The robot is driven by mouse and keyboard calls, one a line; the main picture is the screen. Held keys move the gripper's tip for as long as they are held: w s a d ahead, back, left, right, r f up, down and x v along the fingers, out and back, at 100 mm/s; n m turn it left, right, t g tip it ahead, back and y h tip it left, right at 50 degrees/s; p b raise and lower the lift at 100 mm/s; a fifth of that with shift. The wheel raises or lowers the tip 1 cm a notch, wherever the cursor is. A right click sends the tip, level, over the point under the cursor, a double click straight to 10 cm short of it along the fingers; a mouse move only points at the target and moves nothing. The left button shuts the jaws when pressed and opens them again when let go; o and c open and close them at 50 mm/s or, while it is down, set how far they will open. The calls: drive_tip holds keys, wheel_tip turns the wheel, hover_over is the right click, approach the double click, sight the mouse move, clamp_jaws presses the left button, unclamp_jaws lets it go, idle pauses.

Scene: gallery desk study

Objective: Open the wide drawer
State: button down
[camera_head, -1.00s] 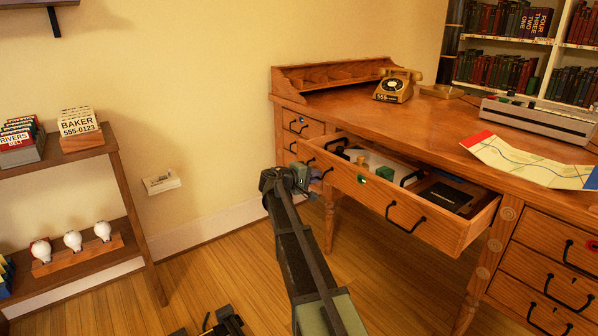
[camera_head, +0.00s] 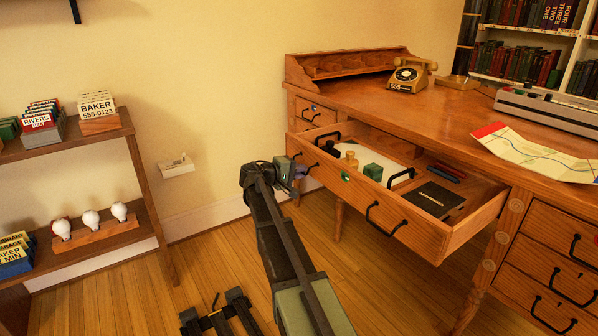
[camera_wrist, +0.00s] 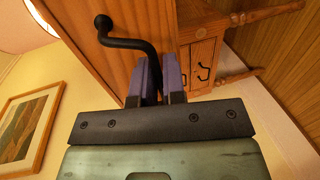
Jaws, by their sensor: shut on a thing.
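The wide drawer (camera_head: 345,190) stands well out from the wooden desk, and its inside shows. It has two black bar handles on its front. My gripper (camera_head: 303,172) is at the left handle. In the wrist view my gripper (camera_wrist: 158,78) has its purple fingers shut on that black handle (camera_wrist: 130,43), one finger on each side. The right handle (camera_head: 385,222) is free.
A phone (camera_head: 408,75), a map (camera_head: 535,152) and a grey device (camera_head: 548,110) are on the desk top. A shelf (camera_head: 100,141) with cards and bulbs stands at left. Smaller drawers (camera_head: 550,270) flank the wide one.

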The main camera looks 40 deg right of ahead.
drive_tip(key=c, duration=1.2)
unclamp_jaws()
drive_tip(key=a, duration=0.3)
drive_tip(key=a+r+p, duration=0.1)
drive_tip(key=a, duration=0.3)
drive_tip(key=a+r+p, duration=0.1)
drive_tip(key=a, duration=0.2)
drive_tip(key=shift+w+a, duration=0.15)
drive_tip(key=shift+a, duration=0.15)
